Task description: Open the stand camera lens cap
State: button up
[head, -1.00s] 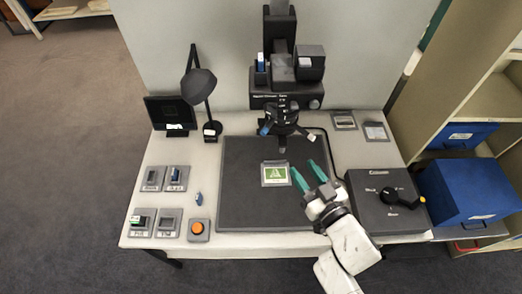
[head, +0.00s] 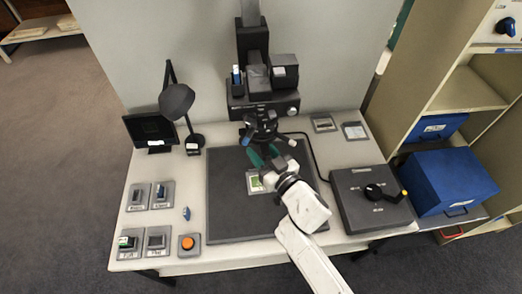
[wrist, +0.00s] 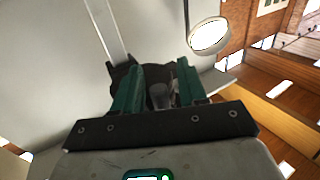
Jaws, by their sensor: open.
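The stand camera (head: 262,125) hangs on a dark column over the grey baseboard (head: 225,215), its lens end pointing down. My gripper (head: 264,158) is just below the lens end, its teal fingers pointing up and away from me. In the wrist view my gripper (wrist: 155,88) is open, with a teal finger on each side. A grey, round-ended part (wrist: 160,96) shows between the fingers, with a dark body behind it. I cannot tell whether the fingers touch it. The lens cap cannot be made out clearly as a separate piece.
A green-and-white card (head: 254,182) lies on the baseboard, partly behind my gripper. A desk lamp (head: 177,100) and a small screen (head: 150,130) stand at left. A dark control box (head: 372,212) with a black-and-yellow lever is at right. An orange button (head: 188,243) is front left.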

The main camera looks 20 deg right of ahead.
grip_shut()
dwell(0.4)
